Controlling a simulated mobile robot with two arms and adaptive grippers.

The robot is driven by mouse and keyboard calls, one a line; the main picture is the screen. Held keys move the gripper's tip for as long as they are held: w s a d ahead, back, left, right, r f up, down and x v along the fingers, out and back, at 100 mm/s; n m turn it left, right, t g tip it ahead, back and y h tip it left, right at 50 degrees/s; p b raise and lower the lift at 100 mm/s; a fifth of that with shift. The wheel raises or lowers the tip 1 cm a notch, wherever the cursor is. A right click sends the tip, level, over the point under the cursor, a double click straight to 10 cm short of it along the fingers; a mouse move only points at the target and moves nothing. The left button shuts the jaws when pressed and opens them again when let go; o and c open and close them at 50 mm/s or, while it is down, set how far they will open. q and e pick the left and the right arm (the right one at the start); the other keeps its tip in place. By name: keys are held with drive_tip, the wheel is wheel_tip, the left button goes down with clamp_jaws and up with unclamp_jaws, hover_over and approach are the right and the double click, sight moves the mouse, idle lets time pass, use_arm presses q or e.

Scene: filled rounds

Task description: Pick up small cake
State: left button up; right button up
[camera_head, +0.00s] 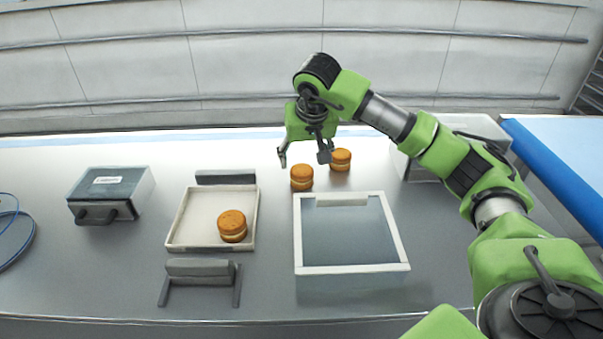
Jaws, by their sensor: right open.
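Three small round cakes, orange-brown with a pale filling band, are in the head view. One cake (301,178) stands on the table behind the white-framed box. A second cake (341,159) stands just behind it to the right. A third cake (232,226) sits in the right part of a shallow white tray (184,243). My right gripper (304,160) is open and empty, with its fingers pointing down above the table. It appears above and around the nearer of the two loose cakes; the exact height gap cannot be told. My left gripper is not in view.
A white-framed box with a grey glassy top (350,268) stands in front of the loose cakes. A grey device (110,195) stands at the left, and a grey stand (200,269) is in front of the tray. A pale box (470,125) is behind my right arm.

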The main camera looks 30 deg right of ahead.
sight(302, 170)
drive_tip(key=shift+p+x, duration=0.3)
drive_tip(key=shift+x, duration=0.8)
drive_tip(key=p+x, duration=0.1)
drive_tip(key=x, duration=0.3)
drive_tip(key=shift+a+f+p, duration=0.15)
drive_tip(key=shift+f+p, duration=0.05)
drive_tip(key=shift+p, duration=0.2)
drive_tip(key=shift+w+f, duration=0.1)
drive_tip(key=shift+f, duration=0.1)
drive_tip(key=c, duration=0.9)
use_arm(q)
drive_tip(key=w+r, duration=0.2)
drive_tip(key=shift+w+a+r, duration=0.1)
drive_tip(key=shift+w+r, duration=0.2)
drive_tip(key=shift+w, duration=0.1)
use_arm(e)
drive_tip(key=shift+o, duration=0.4)
